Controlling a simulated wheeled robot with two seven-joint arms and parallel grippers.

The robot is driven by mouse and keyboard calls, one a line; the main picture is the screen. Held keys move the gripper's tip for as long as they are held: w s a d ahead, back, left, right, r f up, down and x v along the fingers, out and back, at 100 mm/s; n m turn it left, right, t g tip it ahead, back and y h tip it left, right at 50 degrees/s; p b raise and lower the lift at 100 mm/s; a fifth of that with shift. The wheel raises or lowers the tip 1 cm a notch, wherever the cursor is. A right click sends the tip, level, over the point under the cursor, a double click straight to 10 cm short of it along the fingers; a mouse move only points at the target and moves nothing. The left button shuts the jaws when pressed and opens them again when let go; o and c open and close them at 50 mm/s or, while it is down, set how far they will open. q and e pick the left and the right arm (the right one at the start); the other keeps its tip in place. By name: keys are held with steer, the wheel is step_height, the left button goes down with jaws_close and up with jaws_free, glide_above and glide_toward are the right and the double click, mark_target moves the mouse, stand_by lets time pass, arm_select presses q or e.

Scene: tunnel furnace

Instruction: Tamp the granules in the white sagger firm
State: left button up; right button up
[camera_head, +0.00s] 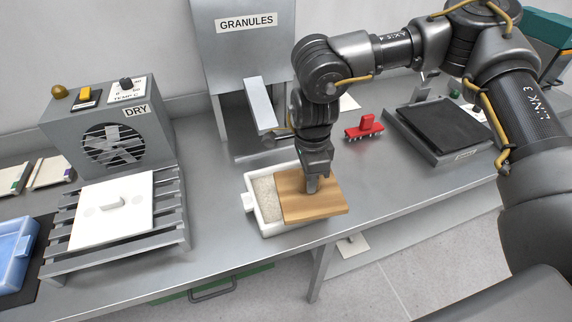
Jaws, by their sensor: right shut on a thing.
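The white sagger (250,212) stands near the front edge of the bench, below the granules dispenser. Pale granules (265,194) show in its left part; the rest is hidden. A flat wooden tamper board (325,203) covers the right part of the sagger and overhangs its right side. I cannot tell whether the board touches the granules. My right gripper (313,184) points down and is shut on the tamper at the middle of the board. My left gripper is not in view.
The granules dispenser (238,60) stands behind the sagger. A red brush-like tool (365,127) and a dark flat-topped device (440,125) are to the right. At left are a dryer (108,130), a slatted rack (175,225) with a white lid (110,222), and a blue tray (12,250).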

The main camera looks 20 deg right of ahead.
mark_target(286, 171)
steer(key=w+a+m, duration=0.1)
steer(key=w+m, duration=0.1)
steer(key=m, duration=0.2)
steer(key=w+a+m+b, duration=0.1)
steer(key=w+m, duration=0.1)
steer(key=m, duration=0.3)
steer(key=w+a+m, duration=0.1)
steer(key=w+m, duration=0.1)
steer(key=m, duration=0.2)
steer(key=shift+w+a+f+m+b, duration=0.1)
steer(key=shift+w+f+m+b, duration=0.05)
steer(key=shift+f+m+b, duration=0.25)
steer(key=m, duration=0.1)
steer(key=w+m, duration=0.1)
steer(key=shift+a+r+m, duration=0.1)
steer(key=shift+a+m, duration=0.1)
steer(key=shift+m, duration=0.2)
step_height(286, 171, down, 3)
steer(key=b, duration=0.3)
steer(key=shift+f+b, duration=0.85)
steer(key=shift+f, duration=1.05)
steer(key=shift+f, duration=0.5)
steer(key=shift+r, duration=0.1)
steer(key=shift+r+p, duration=0.4)
steer(key=shift+r, duration=0.3)
